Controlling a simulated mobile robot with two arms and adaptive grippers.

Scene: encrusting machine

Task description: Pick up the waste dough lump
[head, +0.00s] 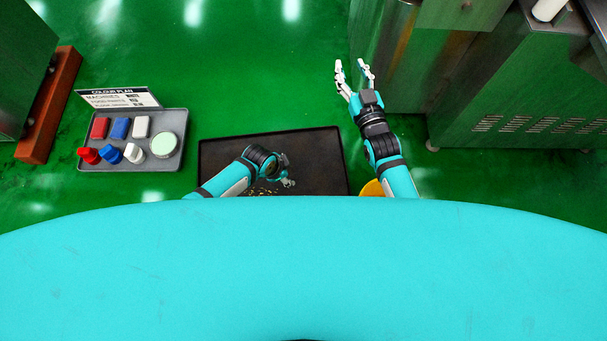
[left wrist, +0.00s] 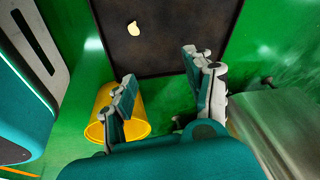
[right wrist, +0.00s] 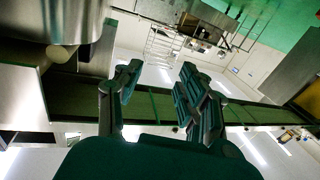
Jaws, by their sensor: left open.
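The waste dough lump, a small pale yellow piece (left wrist: 133,28), lies on the dark mat (left wrist: 165,55) in the left wrist view. My left gripper (left wrist: 160,72) is open and empty, its fingers apart and the lump beyond them, not between them. In the head view my left gripper (head: 287,172) hangs over the dark mat (head: 225,150), and I cannot make out the lump there. My right gripper (head: 351,65) is open and empty at the far right, beyond the mat; its spread fingers also show in the right wrist view (right wrist: 158,75).
A yellow bucket (head: 373,188) stands right of the mat, partly hidden by my right arm; it shows in the left wrist view (left wrist: 142,128). Yellowish crumbs (head: 262,191) lie on the mat. A grey tray (head: 165,165) with coloured pieces is left. Steel machines (head: 510,100) stand right.

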